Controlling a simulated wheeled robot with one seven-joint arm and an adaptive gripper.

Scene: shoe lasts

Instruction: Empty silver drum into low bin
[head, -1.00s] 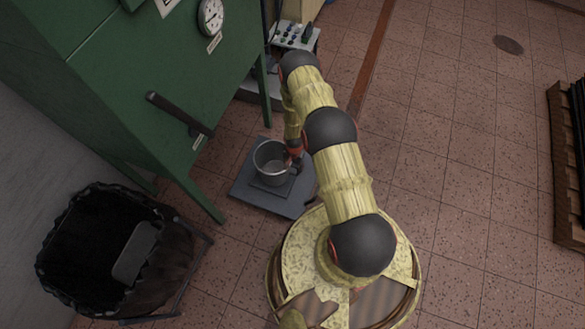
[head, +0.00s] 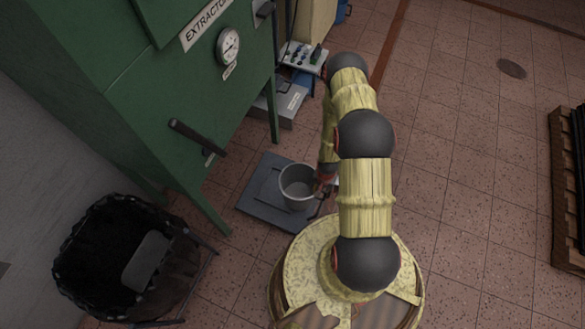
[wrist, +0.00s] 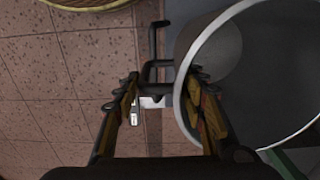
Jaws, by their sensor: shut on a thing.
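The silver drum (head: 298,187) is an open-topped grey metal pot, upright over a dark platform (head: 258,196) on the floor. Its rim and grey inside fill the right of the wrist view (wrist: 245,85); I cannot tell what lies inside. My gripper (head: 326,182) is at the drum's right side, shut on it. In the wrist view my gripper (wrist: 165,92) has a finger on either side of a dark bracket, the right finger overlapping the rim; the exact grip is unclear. The low bin (head: 185,262), black-lined and open, stands at lower left with a grey slab inside.
A green extractor cabinet (head: 190,100) on legs stands behind the bin and platform, with a dark handle (head: 197,137) sticking out. A control box (head: 303,55) stands beyond it. A dark slatted stack (head: 568,190) is at far right.

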